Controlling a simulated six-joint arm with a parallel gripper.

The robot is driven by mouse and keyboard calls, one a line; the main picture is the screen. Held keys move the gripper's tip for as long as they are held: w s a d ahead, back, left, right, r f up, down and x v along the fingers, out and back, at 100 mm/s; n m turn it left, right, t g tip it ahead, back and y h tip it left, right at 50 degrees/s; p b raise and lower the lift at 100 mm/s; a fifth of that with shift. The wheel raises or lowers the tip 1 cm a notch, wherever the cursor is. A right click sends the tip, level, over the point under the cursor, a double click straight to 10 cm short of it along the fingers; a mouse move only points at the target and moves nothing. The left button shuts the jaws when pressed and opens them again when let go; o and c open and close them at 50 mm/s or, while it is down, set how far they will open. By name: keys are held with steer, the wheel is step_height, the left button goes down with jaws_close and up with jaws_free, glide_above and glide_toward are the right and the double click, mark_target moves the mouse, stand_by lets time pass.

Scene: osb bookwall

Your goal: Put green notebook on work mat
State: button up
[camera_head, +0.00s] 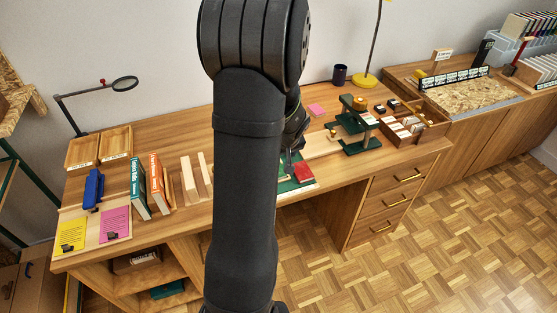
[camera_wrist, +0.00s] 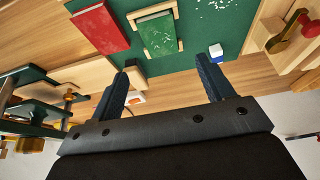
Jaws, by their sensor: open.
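A flat green rectangle with white specks (camera_wrist: 158,35), which looks like the green notebook, lies between pale wood strips in the wrist view. Around it is the dark green work mat (camera_wrist: 200,36), which also shows partly in the head view (camera_head: 292,187). My gripper (camera_wrist: 163,76) is open, with nothing seen between its fingers. Its fingertips point toward the mat's edge, apart from the green rectangle. In the head view my arm hides most of the gripper and part of the mat.
A red book (camera_wrist: 100,26) lies beside the green rectangle. A blue and white block (camera_wrist: 216,53) is near one fingertip. A green stand (camera_head: 354,124) and a divided wooden box (camera_head: 413,123) stand to the right. Upright books (camera_head: 139,187) stand left. A dark green item (camera_head: 168,289) lies in the lower shelf.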

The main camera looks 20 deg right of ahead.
steer(key=shift+v, duration=0.8)
steer(key=shift+f, duration=0.15)
steer(key=x, duration=1.2)
